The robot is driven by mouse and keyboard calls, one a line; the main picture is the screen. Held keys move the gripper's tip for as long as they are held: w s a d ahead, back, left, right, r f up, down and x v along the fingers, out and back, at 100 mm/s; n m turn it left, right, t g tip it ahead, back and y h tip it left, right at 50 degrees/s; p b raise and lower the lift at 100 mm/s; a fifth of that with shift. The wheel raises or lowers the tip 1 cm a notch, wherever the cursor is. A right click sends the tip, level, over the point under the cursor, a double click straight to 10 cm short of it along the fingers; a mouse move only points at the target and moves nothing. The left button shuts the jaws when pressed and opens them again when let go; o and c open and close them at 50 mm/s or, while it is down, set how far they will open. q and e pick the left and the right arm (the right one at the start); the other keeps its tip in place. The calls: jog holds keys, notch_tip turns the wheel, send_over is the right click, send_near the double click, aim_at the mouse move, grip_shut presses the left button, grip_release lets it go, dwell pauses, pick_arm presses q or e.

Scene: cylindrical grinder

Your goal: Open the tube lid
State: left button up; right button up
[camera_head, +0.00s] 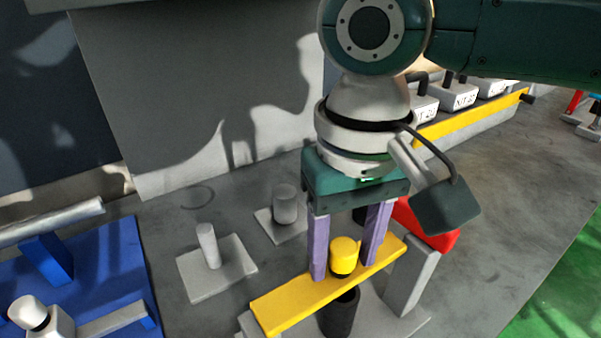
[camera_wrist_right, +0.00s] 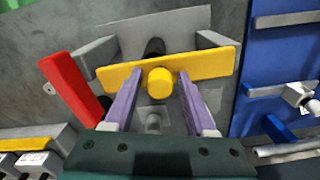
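The yellow tube lid (camera_head: 343,250) sits upright above a yellow bar (camera_head: 280,303), with a dark band under it. The dark tube (camera_head: 340,316) shows below the bar. In the right wrist view the lid (camera_wrist_right: 161,83) lies between the purple fingers, in front of the yellow bar (camera_wrist_right: 213,64). My right gripper (camera_head: 344,268) points down with one finger on each side of the lid. It is open, and gaps show between the lid and both fingers in the wrist view (camera_wrist_right: 159,75). My left gripper is not in view.
A red block (camera_head: 432,228) stands close behind the right end of the bar. Grey bases with a thin peg (camera_head: 208,245) and a thicker cylinder (camera_head: 285,205) stand to the left. A blue fixture (camera_head: 105,265) is at far left.

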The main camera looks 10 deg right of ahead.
grip_shut()
dwell(1.1)
